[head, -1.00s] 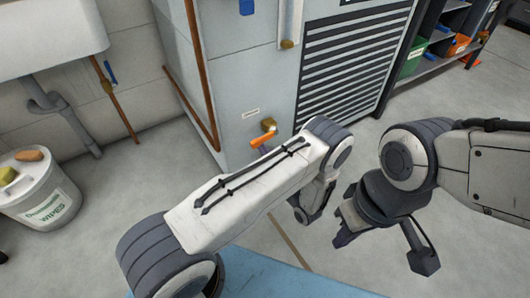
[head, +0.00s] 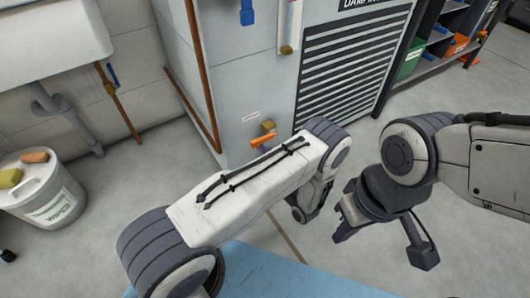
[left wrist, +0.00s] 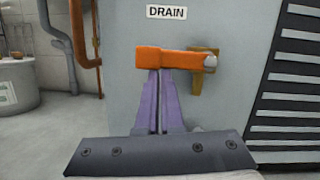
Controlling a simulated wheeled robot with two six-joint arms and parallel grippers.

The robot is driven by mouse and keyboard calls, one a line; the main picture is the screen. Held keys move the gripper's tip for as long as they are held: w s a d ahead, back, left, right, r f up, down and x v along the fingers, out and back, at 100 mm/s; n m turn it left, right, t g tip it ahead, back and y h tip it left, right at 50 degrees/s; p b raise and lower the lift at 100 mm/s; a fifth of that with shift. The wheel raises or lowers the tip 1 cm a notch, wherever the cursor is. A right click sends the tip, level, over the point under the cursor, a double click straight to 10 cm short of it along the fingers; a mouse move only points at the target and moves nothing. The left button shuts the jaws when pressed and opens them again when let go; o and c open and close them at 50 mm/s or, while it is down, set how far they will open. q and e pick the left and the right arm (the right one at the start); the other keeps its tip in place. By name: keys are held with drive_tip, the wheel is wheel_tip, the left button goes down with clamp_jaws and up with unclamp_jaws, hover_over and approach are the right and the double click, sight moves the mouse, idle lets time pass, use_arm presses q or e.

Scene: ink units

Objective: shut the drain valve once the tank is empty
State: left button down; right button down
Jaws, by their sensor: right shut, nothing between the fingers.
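The drain valve's orange lever (left wrist: 170,60) lies level under the DRAIN label (left wrist: 173,12), with its brass body (left wrist: 201,78) at the right end. The lever also shows in the head view (head: 263,141) on the grey cabinet. My left gripper's purple fingers (left wrist: 158,78) are together, with their tips at the lower edge of the lever's free left end. I cannot tell whether they touch it. In the head view my left arm hides these fingers. My right gripper (head: 343,230) is shut and empty, away from the valve. The inside of the tank is not visible.
A pale upright strip (head: 291,20) with a brass bottom fitting is on the cabinet; no level is readable. A louvred panel (head: 340,75) is to its right. A white wipes bucket (head: 45,200) stands at left, and shelves with bins (head: 440,50) at right. Open floor lies between.

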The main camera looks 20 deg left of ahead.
use_arm(q)
drive_tip(key=s+d+f, duration=0.6)
drive_tip(key=d, duration=0.2)
drive_tip(key=s+a+r+n+g+h, duration=0.75)
drive_tip(key=r+n+g, duration=0.25)
drive_tip(key=n+g, duration=0.45)
wheel_tip(320, 180, up, 11)
drive_tip(key=s+n+t+h, duration=0.1)
drive_tip(key=n+t+h, duration=0.4)
drive_tip(key=n+h, duration=0.4)
drive_tip(key=s+d+r+m+g+h+p, duration=0.1)
drive_tip(key=s+d+r+m+p, duration=0.3)
drive_tip(key=s+d+r+p, duration=0.5)
drive_tip(key=s+d+r+m+g+p, duration=0.25)
drive_tip(key=s+d+r+p, duration=0.3)
drive_tip(key=r, duration=0.65)
wheel_tip(320, 180, up, 37)
drive_tip(key=p, duration=3.8)
drive_tip(key=shift+w+d+m+t, duration=0.2)
drive_tip(key=shift+w+m+t, duration=0.2)
